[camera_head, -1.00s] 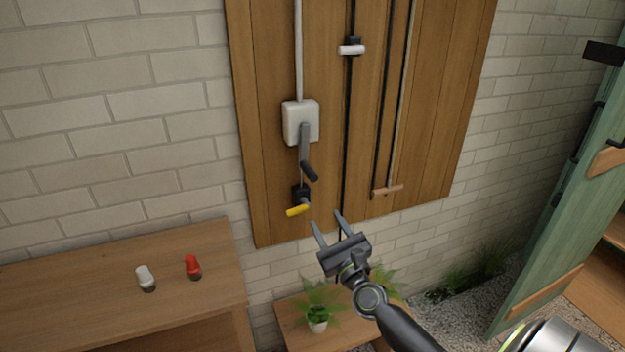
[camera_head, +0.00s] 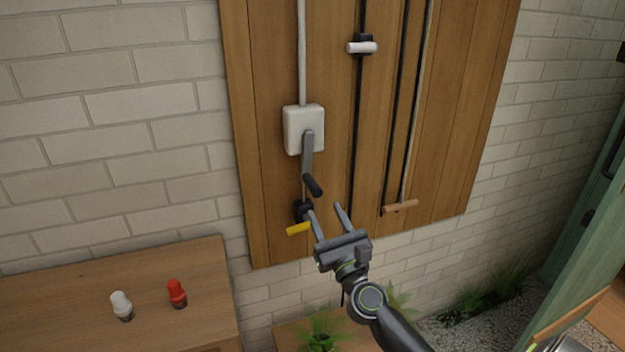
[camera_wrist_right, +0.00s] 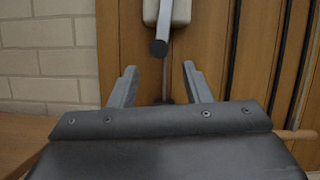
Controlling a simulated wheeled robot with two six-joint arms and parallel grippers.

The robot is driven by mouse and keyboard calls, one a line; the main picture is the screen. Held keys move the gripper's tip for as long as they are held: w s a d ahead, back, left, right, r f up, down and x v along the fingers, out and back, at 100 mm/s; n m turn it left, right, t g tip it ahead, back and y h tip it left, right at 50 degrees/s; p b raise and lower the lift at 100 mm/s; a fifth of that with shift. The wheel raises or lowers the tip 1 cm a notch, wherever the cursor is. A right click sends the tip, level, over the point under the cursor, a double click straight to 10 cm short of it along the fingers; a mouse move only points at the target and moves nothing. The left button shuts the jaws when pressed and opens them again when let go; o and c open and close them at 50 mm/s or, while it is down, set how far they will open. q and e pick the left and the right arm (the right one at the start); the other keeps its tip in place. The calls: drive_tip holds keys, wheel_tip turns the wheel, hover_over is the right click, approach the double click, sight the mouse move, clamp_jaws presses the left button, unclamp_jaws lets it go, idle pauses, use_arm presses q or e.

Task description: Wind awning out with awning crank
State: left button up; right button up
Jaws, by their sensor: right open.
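The awning crank (camera_head: 308,155) is a grey arm with a dark handle knob (camera_head: 313,186) at its lower end. It hangs down from a white gearbox (camera_head: 297,130) on the wooden wall panel. My right gripper (camera_head: 327,211) is open and empty, just below and slightly right of the knob, its fingers pointing up at the panel. In the right wrist view the knob (camera_wrist_right: 158,47) shows above and between the two open fingers (camera_wrist_right: 160,78), apart from them. My left gripper is not in view.
A yellow handle (camera_head: 298,229) on a black mount sits below the crank, close to my left finger. A white handle (camera_head: 361,47) and a wooden bar (camera_head: 400,207) hang on the right. A red bottle (camera_head: 177,293) and a white bottle (camera_head: 122,305) stand on the wooden bench (camera_head: 60,290).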

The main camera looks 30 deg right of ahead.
sight(308, 175)
drive_tip(key=p+x, duration=0.1)
drive_tip(key=x, duration=0.8)
drive_tip(key=shift+c, duration=0.4)
clamp_jaws()
